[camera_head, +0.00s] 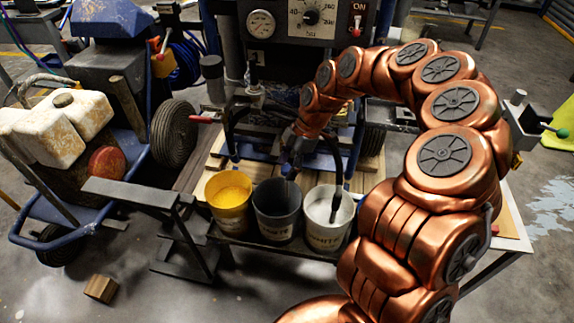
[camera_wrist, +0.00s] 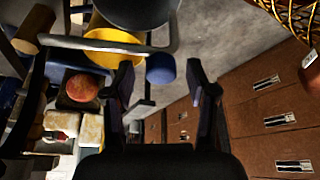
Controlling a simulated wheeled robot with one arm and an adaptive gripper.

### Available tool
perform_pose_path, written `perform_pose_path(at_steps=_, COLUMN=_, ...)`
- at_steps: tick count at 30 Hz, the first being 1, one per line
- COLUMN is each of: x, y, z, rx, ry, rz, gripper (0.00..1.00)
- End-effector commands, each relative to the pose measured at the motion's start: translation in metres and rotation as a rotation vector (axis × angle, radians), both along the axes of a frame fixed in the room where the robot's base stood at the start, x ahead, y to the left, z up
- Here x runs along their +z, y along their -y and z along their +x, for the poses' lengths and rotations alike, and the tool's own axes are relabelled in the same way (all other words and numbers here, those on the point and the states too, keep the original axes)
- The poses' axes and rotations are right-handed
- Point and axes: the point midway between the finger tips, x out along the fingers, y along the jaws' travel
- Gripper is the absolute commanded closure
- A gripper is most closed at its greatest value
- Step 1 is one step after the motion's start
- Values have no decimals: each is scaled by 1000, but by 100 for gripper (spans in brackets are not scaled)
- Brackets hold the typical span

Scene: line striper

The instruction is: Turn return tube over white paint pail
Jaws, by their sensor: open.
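The white paint pail (camera_head: 328,232) stands at the right of a row of three on a low shelf. A dark pail (camera_head: 277,222) is in the middle and a yellow pail (camera_head: 230,215) at the left. A black tube (camera_head: 337,165) bends down into the white pail, its thick lower end inside the rim. Another dark tube (camera_head: 230,130) hangs behind the yellow pail; I cannot tell which is the return tube. My gripper (camera_head: 290,168) is above the dark pail, left of the black tube. In the wrist view my gripper (camera_wrist: 162,85) is open and empty, fingers apart.
The striper's panel with gauge (camera_head: 261,23) and dial rises behind the pails. A cart with a tire (camera_head: 174,133) and white jug (camera_head: 58,125) stands left. A wooden block (camera_head: 100,288) lies on the floor. Brown drawers (camera_wrist: 265,110) show in the wrist view.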

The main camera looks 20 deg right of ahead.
Motion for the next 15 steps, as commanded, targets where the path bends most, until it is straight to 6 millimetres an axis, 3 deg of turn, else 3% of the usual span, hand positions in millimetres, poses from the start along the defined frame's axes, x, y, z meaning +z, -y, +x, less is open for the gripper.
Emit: perform_pose_path(at_steps=15, x=61, y=25, z=4, rx=-2, ry=5, rz=-1, gripper=43)
